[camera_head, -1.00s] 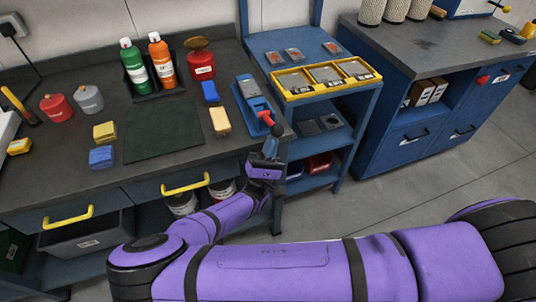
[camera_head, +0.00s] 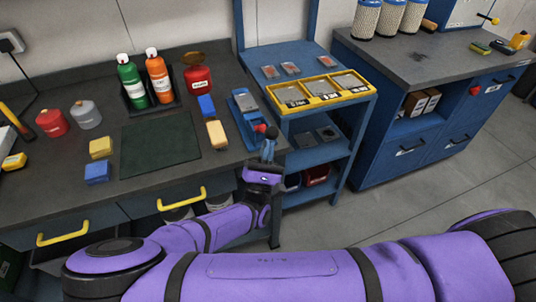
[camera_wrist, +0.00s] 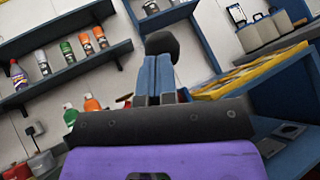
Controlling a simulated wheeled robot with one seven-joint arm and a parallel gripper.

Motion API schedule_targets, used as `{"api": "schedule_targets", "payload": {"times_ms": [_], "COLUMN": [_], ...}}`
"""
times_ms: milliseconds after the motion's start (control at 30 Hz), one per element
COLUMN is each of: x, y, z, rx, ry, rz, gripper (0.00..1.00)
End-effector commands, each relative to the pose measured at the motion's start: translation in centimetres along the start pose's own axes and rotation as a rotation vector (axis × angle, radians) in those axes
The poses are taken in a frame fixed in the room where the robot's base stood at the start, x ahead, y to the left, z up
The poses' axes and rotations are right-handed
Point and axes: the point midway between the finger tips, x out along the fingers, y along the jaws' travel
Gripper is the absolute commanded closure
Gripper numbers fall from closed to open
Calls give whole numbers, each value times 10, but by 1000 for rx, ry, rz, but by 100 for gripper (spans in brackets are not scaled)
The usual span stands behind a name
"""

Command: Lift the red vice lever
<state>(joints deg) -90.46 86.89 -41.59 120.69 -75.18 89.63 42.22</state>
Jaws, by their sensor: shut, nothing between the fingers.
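The blue vice (camera_head: 243,107) stands at the right end of the dark workbench. Its red lever (camera_head: 260,129) shows as a short red piece at the vice's front, ending in a dark round knob (camera_head: 271,132). My gripper (camera_head: 268,143) is shut and empty, its fingers pointing up right under the knob. In the wrist view the closed blue-grey fingers (camera_wrist: 158,75) stand upright with the black knob (camera_wrist: 162,43) just at their tips. They look touching, but exact contact cannot be told. The red part of the lever is mostly hidden there.
A blue rack with a yellow-edged tray (camera_head: 322,101) stands right of the bench. Yellow (camera_head: 217,134) and blue (camera_head: 207,105) blocks lie left of the vice, near a dark green mat (camera_head: 160,145). Bottles stand behind. Open floor lies to the right.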

Motion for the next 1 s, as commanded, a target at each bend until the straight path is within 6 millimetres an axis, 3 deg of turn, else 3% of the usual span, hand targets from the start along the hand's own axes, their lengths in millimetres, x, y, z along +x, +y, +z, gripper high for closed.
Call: {"api": "schedule_targets", "payload": {"times_ms": [533,1000], "x": [49,63], "y": [22,29], "z": [7,4], "rx": [-176,-177], "ry": [377,375], "rz": [-4,-2], "gripper": [100,100]}}
